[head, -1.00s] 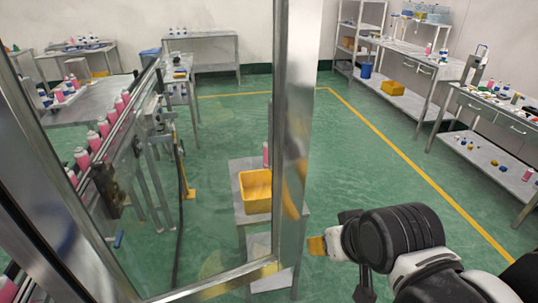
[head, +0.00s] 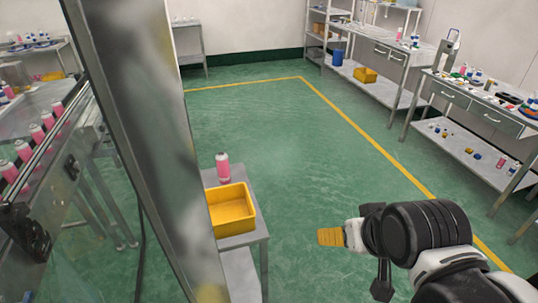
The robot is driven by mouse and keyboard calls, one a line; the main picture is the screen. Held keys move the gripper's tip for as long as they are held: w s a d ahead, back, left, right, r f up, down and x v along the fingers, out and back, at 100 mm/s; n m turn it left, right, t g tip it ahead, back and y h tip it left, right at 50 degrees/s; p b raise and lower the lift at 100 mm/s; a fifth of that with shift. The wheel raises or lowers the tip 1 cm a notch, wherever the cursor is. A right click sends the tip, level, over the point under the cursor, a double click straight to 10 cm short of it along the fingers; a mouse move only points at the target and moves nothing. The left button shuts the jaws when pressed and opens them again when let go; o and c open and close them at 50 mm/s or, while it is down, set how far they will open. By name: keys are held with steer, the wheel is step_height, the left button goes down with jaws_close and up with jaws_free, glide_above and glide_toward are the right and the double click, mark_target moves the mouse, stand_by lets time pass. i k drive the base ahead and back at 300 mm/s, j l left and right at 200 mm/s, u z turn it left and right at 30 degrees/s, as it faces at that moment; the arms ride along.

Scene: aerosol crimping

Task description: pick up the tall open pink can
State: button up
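A tall pink can (head: 223,167) with a pale grey top stands upright on a small grey metal table (head: 250,237), behind a yellow bin. I cannot tell at this size whether its top is open. Other pink cans (head: 48,120) stand in a row on the conveyor at the left, behind glass. My gripper (head: 330,237) shows at the end of my arm at the lower right, with yellow-orange finger pads. It is to the right of the small table, apart from the can, with nothing seen in it. Its finger gap cannot be made out.
A yellow bin (head: 231,209) fills the front of the small table. A metal frame post (head: 150,130) stands close on the left and hides part of the table. Workbenches (head: 477,105) with cans and parts line the right. Green floor (head: 300,140) is clear in the middle.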

mark_target(222, 158)
steer(key=i+l+u, duration=0.15)
steer(key=i+l, duration=0.6)
steer(key=i+u, duration=0.25)
steer(key=u, duration=0.2)
steer(key=i+l+u, duration=0.1)
steer(key=i+u, duration=0.15)
steer(key=u, duration=0.2)
steer(key=i+l+u, duration=0.15)
steer(key=u, duration=0.3)
steer(key=i+l+u, duration=0.25)
steer(key=u, duration=0.15)
